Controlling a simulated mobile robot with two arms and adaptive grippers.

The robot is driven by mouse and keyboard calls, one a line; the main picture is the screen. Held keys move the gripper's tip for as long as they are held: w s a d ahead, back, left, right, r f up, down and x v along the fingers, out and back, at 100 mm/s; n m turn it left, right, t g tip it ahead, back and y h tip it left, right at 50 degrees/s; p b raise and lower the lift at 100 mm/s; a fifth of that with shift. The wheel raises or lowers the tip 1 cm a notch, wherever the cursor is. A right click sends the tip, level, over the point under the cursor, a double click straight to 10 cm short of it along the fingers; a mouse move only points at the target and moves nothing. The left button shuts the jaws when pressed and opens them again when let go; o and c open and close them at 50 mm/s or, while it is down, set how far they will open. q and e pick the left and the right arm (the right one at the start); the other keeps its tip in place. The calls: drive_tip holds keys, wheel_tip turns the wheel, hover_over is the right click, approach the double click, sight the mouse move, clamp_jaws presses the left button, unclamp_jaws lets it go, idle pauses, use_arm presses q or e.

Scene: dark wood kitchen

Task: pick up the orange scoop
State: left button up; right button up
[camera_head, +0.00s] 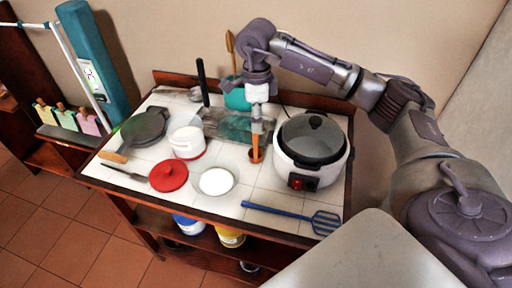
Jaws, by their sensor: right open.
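The orange scoop (256,153) is on the white tiled top of the table, left of the rice cooker, with its orange handle pointing up. My right gripper (257,119) comes down from above, pointing downward, right over the scoop's handle. It is open. The handle's top end meets the fingertips in the picture; I cannot tell whether they touch it or stand around it. My left gripper is out of view.
The white rice cooker (322,174) stands close on the right. A white pot (187,142), a red lid (169,177), a white bowl (216,182) and a dark pan (146,126) lie to the left. A blue spatula (291,217) lies near the front edge. A teal container (237,98) is behind.

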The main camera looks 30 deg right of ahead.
sight(255, 144)
drive_tip(key=shift+w+d+f, duration=0.1)
drive_tip(key=shift+w+f, duration=0.15)
drive_tip(key=shift+f, duration=0.25)
drive_tip(key=shift+w+f, duration=0.25)
drive_tip(key=shift+f, duration=0.2)
wheel_tip(255, 144, down, 3)
drive_tip(key=p, duration=0.2)
drive_tip(key=shift+w+d+r+p, duration=0.1)
drive_tip(key=shift+r+p, duration=0.05)
drive_tip(key=shift+p, duration=0.15)
wheel_tip(255, 144, down, 2)
drive_tip(key=shift+f, duration=0.25)
drive_tip(key=c, duration=0.8)
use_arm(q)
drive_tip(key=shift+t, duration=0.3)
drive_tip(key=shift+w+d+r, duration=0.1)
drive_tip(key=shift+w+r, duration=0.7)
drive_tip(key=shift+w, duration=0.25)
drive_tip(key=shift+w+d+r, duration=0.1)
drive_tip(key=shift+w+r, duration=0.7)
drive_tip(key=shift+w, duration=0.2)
use_arm(e)
clamp_jaws()
